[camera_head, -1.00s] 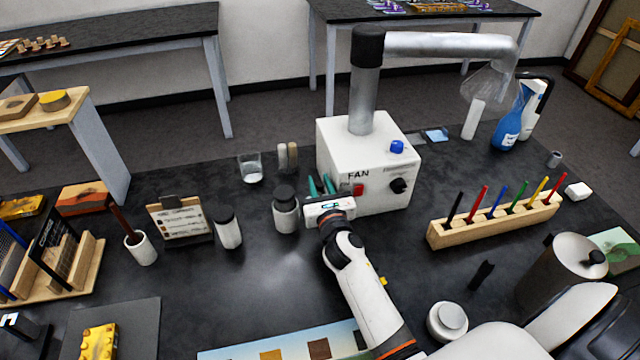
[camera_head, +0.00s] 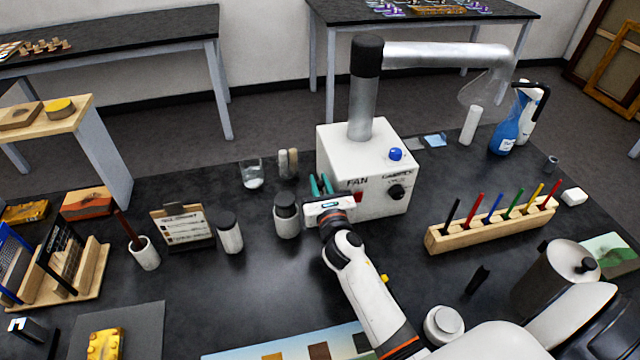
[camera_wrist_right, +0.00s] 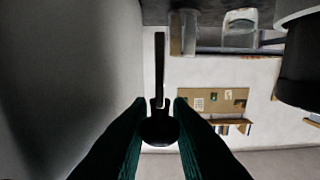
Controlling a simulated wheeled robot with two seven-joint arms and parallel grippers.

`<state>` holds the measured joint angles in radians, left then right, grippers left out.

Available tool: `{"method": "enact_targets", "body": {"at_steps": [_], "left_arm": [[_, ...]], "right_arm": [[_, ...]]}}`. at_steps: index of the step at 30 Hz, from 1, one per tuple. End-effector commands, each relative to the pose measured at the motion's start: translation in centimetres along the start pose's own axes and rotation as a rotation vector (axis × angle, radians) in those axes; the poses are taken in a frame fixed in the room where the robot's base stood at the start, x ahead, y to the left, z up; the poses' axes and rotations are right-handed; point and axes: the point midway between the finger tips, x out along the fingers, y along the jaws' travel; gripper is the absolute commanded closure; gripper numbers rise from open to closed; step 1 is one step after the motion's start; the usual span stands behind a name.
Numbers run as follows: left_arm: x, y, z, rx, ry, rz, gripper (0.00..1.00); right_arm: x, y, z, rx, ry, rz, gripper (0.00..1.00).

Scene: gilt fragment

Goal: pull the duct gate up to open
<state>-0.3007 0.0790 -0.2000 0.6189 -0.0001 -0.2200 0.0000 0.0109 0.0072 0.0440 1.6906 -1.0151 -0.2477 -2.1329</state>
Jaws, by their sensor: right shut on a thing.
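The white fan box (camera_head: 360,170) stands on the dark table, with a metal duct (camera_head: 363,108) rising from its top and bending right. My right gripper (camera_head: 317,183) is at the box's left front edge, its teal fingers pointing away from me. In the right wrist view the gripper (camera_wrist_right: 160,120) is shut on a black handle (camera_wrist_right: 160,131) with a round end and a thin straight bar, which I take for the duct gate's. In the head view this handle is hidden. My left gripper is not in view.
A grey-lidded jar (camera_head: 287,218) stands close to the left of my right gripper. A glass (camera_head: 251,174) and small bottles (camera_head: 288,163) are behind it. A wooden pen rack (camera_head: 490,229) is on the right.

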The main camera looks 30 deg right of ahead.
Motion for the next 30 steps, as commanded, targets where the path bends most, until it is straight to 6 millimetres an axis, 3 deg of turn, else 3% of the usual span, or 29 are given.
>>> {"method": "enact_targets", "body": {"at_steps": [3, 4, 5, 16, 30], "left_arm": [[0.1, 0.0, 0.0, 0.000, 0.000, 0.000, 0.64], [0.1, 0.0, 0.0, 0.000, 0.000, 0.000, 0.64], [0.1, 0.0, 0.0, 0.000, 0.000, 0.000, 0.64], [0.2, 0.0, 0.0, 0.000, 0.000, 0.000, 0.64], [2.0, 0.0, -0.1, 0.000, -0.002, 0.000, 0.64]], "right_arm": [[0.0, 0.0, 0.1, 0.000, 0.001, 0.000, 1.00], [0.0, 0.0, 0.1, 0.000, 0.001, 0.000, 0.77], [0.0, 0.0, 0.1, 0.000, 0.001, 0.000, 0.73], [-0.6, 0.0, 0.2, -0.001, -0.001, 0.000, 0.73], [-9.6, 0.0, 0.4, -0.001, -0.001, -0.001, 0.73]]}}
